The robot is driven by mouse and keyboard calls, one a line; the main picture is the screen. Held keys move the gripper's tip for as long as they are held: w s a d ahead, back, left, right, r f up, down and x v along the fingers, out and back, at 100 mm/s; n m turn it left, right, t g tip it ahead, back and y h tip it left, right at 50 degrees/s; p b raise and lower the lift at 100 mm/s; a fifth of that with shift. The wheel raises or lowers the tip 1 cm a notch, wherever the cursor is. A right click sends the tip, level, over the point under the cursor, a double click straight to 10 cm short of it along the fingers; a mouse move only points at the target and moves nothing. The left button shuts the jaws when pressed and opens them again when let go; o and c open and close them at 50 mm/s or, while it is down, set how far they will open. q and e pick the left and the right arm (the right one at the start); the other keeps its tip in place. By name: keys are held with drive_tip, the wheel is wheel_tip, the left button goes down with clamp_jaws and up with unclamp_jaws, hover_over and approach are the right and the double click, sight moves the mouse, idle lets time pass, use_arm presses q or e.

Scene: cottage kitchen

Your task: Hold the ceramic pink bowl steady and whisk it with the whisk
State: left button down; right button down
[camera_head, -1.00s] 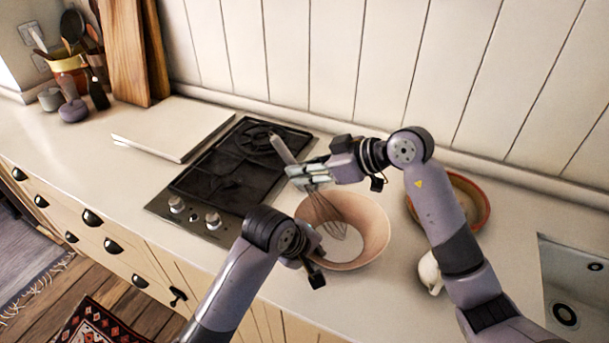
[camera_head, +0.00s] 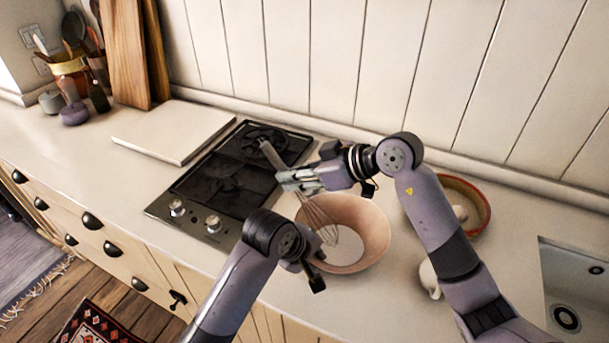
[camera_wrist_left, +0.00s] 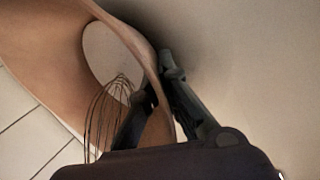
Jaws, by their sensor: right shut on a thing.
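The pink ceramic bowl (camera_head: 365,225) stands upright on the counter, right of the hob, with white contents at its bottom. My left gripper (camera_head: 314,260) is at the bowl's near-left rim. In the left wrist view its fingers (camera_wrist_left: 158,82) lie on either side of the bowl wall (camera_wrist_left: 75,40) and close on it. My right gripper (camera_head: 292,180) is above the bowl's far-left side, shut on the whisk's handle (camera_head: 270,155). The whisk is tilted, its wires reaching down into the bowl; they also show in the left wrist view (camera_wrist_left: 105,110). The right gripper covers part of the handle.
A black hob (camera_head: 215,180) lies left of the bowl, with a white board (camera_head: 172,130) beyond. A red-rimmed dish (camera_head: 478,205) and a small white object (camera_head: 428,280) sit right of the bowl, partly behind my right arm. A sink (camera_head: 575,285) is far right.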

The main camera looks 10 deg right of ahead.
drive_tip(key=s+d, duration=0.2)
drive_tip(key=d, duration=0.1)
drive_tip(key=a, duration=0.1)
drive_tip(key=w+a, duration=0.1)
drive_tip(key=a, duration=0.1)
drive_tip(key=shift+w+a, duration=0.1)
drive_tip(key=shift+w, duration=0.2)
drive_tip(key=d, duration=0.1)
drive_tip(key=s+d, duration=0.1)
drive_tip(key=d, duration=0.1)
drive_tip(key=shift+s, duration=0.1)
drive_tip(key=a, duration=0.1)
drive_tip(key=w+a, duration=0.1)
drive_tip(key=a, duration=0.1)
drive_tip(key=d, duration=0.3)
drive_tip(key=shift+s, duration=0.4)
drive_tip(key=a, duration=0.1)
drive_tip(key=w+a, duration=0.1)
drive_tip(key=shift+w+a, duration=0.25)
drive_tip(key=shift+a, duration=0.1)
drive_tip(key=shift+s+d+r, duration=0.3)
drive_tip(key=shift+d+r, duration=0.05)
drive_tip(key=shift+r, duration=0.25)
drive_tip(key=shift+s+d+r, duration=0.3)
drive_tip(key=shift+r, duration=0.25)
wheel_tip(320, 180, up, 11)
